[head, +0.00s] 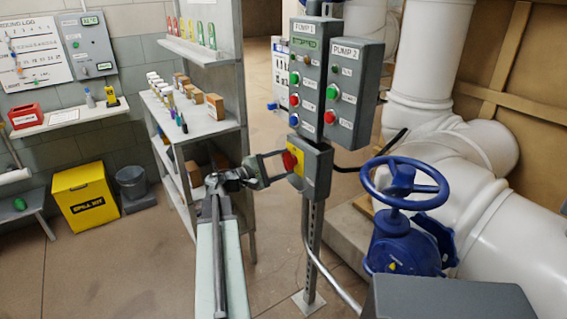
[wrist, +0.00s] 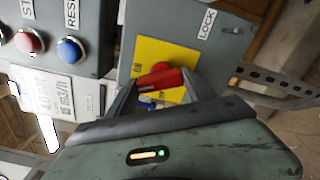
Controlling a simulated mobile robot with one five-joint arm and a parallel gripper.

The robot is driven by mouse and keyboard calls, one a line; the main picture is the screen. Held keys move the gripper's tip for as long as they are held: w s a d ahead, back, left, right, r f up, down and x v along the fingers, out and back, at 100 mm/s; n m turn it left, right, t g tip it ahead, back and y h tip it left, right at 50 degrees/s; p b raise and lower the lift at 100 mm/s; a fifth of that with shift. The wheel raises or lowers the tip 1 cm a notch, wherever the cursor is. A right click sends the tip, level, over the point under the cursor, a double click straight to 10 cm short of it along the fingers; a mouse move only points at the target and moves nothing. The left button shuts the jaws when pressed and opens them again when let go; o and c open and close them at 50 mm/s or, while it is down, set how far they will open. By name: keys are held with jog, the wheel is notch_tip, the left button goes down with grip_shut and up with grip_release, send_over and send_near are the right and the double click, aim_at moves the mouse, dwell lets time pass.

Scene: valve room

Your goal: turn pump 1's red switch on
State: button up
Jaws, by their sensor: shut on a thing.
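The red switch (head: 290,161) sits on a yellow plate (head: 297,178) on the grey box below the pump 1 panel (head: 308,70). In the wrist view the red switch (wrist: 161,76) lies between my fingertips, over the yellow plate (wrist: 150,53). My gripper (head: 284,164) reaches it from the left and is shut on the switch. The display on the pump 1 panel is lit green, reading what looks like "STOPPED". The switch's exact angle is hard to tell.
The pump 2 panel (head: 354,90) stands right of pump 1. A blue valve wheel (head: 403,184) and white pipes (head: 441,90) are to the right. A grey shelf (head: 206,124) with bottles stands left of my arm. Floor is open at lower left, by the yellow bin (head: 85,201).

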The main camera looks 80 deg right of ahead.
jog(key=m, duration=0.5)
jog(key=shift+a, duration=0.1)
jog(key=shift+f+m, duration=0.1)
jog(key=shift+m, duration=0.3)
jog(key=o, duration=1.4)
jog(key=shift+c, duration=0.2)
jog(key=v, duration=0.8)
jog(key=shift+s, duration=0.1)
